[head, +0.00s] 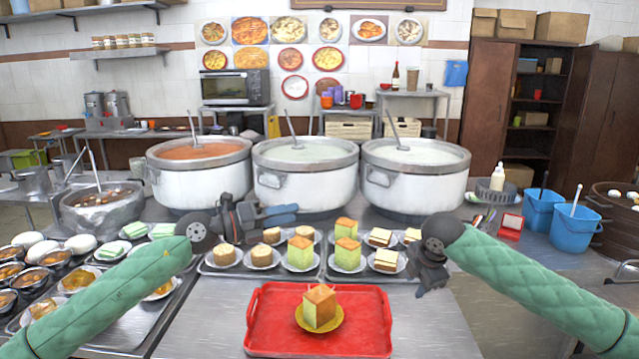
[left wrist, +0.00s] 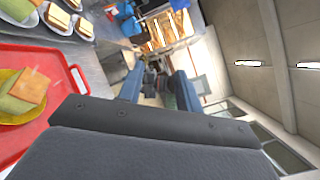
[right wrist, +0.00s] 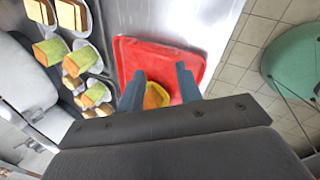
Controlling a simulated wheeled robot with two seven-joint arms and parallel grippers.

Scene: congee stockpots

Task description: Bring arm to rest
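My left gripper (head: 282,213) is open and empty. It points to the right in the head view, in front of the middle pot and above the back of the cake rows. Its two fingers stand apart in the left wrist view (left wrist: 158,92). My right gripper (head: 422,290) is open and points down beside the right edge of the red tray. Its fingers are apart in the right wrist view (right wrist: 160,88), with the tray below. A green and brown cake block (head: 320,306) sits on a yellow plate (head: 334,325) on the red tray (head: 262,318). Neither gripper touches it.
Three large white pots, left (head: 198,182), middle (head: 305,190) and right (head: 417,191), stand behind the cakes. Metal trays with plated cakes (head: 262,256) lie between pots and red tray. Bowls (head: 30,278) crowd the left. Blue buckets (head: 573,228) stand right. Bare counter (head: 433,330) lies right of the tray.

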